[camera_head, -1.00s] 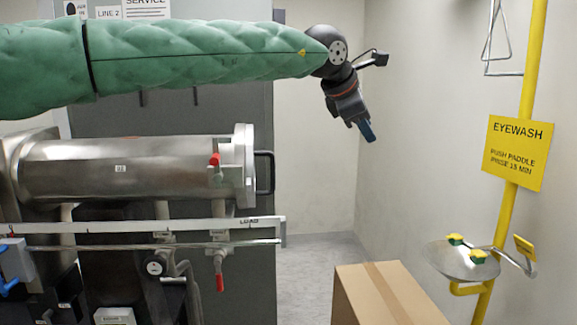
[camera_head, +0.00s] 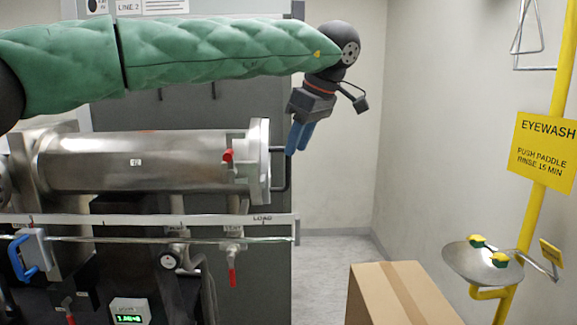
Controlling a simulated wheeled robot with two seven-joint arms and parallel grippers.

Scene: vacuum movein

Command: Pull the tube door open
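The steel tube (camera_head: 135,163) lies level at the left, with its round door flange (camera_head: 260,163) at its right end. A black door handle (camera_head: 284,170) sticks out to the right of the flange. The door looks closed. My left gripper (camera_head: 296,152) points down at the handle's upper part, with its two blue fingers a little apart and nothing seen between them. The fingertips overlap the handle's top in the picture; I cannot tell whether they touch it. My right gripper is not in view.
A red-handled valve (camera_head: 228,155) sits by the flange. A rail marked LOAD (camera_head: 150,220) runs below the tube. A cardboard box (camera_head: 400,295) stands at the lower right, and a yellow eyewash station (camera_head: 482,262) is at the right wall. Floor shows between rail and box.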

